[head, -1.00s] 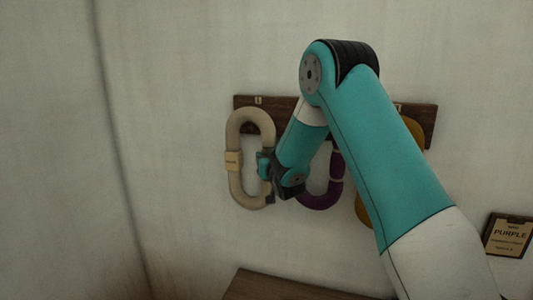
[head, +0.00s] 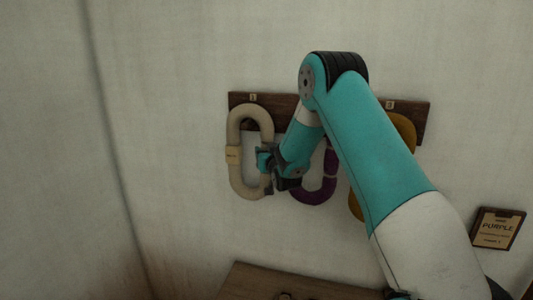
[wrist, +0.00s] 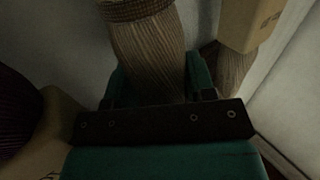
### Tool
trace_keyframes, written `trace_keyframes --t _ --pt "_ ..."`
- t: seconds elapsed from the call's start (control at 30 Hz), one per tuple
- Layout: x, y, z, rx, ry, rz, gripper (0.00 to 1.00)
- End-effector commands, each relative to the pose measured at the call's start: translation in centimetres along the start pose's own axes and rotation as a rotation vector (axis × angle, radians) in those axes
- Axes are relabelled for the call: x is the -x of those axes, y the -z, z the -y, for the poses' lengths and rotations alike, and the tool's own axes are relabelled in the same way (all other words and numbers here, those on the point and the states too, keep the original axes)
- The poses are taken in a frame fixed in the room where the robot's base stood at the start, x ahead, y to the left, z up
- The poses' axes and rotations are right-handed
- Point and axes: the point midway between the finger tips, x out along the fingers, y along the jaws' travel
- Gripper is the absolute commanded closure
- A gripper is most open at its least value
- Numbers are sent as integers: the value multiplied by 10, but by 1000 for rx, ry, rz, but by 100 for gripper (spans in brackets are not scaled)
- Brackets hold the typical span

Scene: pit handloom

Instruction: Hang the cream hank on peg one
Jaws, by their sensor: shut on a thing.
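The cream hank (head: 236,178) is a long upright loop with a pale paper band on its left side, in front of the wooden peg board (head: 281,108) under the label marked 1. My gripper (head: 267,170) is shut on the right strand of the hank. In the wrist view the held strand of the cream hank (wrist: 150,50) runs between the fingers of my gripper (wrist: 158,85). A dark peg end shows inside the top of the loop. I cannot tell whether the hank rests on the peg.
A purple hank (head: 318,193) hangs close to the right of my gripper, partly hidden by my arm. A mustard hank (head: 403,128) hangs under label 3. A clipboard card reading PURPLE (head: 497,228) is at the lower right. A wooden surface (head: 260,282) lies below. The wall at left is bare.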

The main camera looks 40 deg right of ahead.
Motion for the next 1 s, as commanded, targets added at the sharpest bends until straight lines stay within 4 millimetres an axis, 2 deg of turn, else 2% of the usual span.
trace_keyframes --t 0.03,0.2,0.23,0.33,0.63,0.73,0.87,1.0 --pt "2 -8 -1 3 -2 20 78" --pt "2 -9 -1 4 -3 23 78" --pt "2 -9 -1 4 -3 23 43" --pt "2 -8 -1 3 -2 19 20" --pt "2 -6 0 2 -1 13 20" --pt "9 -7 0 2 -1 13 20" --pt "30 -8 0 2 -1 12 20" --pt "65 -9 0 2 -1 12 20"
